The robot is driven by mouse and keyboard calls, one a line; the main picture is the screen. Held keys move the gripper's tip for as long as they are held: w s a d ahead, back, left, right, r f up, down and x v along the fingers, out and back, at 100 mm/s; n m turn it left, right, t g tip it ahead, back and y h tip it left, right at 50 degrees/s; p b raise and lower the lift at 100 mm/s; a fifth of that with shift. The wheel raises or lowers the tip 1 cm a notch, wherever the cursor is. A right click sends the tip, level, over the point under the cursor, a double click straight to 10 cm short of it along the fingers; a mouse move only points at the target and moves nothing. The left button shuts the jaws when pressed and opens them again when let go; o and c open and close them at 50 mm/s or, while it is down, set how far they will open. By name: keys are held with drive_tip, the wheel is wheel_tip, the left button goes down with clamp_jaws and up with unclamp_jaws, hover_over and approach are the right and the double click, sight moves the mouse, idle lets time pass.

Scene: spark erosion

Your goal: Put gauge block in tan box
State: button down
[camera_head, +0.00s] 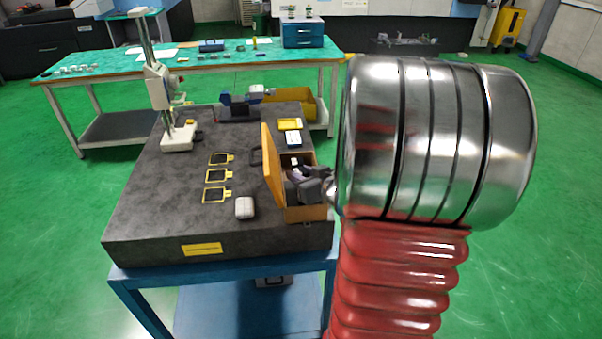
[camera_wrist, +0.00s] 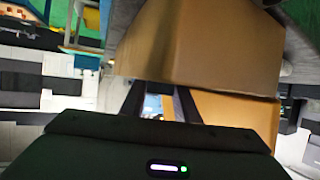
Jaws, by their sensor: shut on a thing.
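The tan box (camera_head: 306,214) stands at the right edge of the dark granite table with its lid (camera_head: 270,165) raised on the left. Its tan wall (camera_wrist: 200,45) fills the upper middle of the wrist view. My gripper (camera_head: 297,174) is at the box opening, reaching in from the right. In the wrist view its two dark fingers (camera_wrist: 160,104) are shut on a small pale thing, seemingly the gauge block (camera_wrist: 153,106). The block is mostly hidden, and its height above the box floor cannot be told.
A small silver case (camera_head: 245,207) lies left of the box. A measuring stand (camera_head: 177,138) is at the back left, and yellow and white-blue packs (camera_head: 291,131) lie behind the box.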

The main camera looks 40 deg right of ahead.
drive_tip(key=shift+f, duration=0.45)
drive_tip(key=c, duration=1.6)
unclamp_jaws()
drive_tip(key=shift+c, duration=0.2)
drive_tip(key=shift+r, duration=0.1)
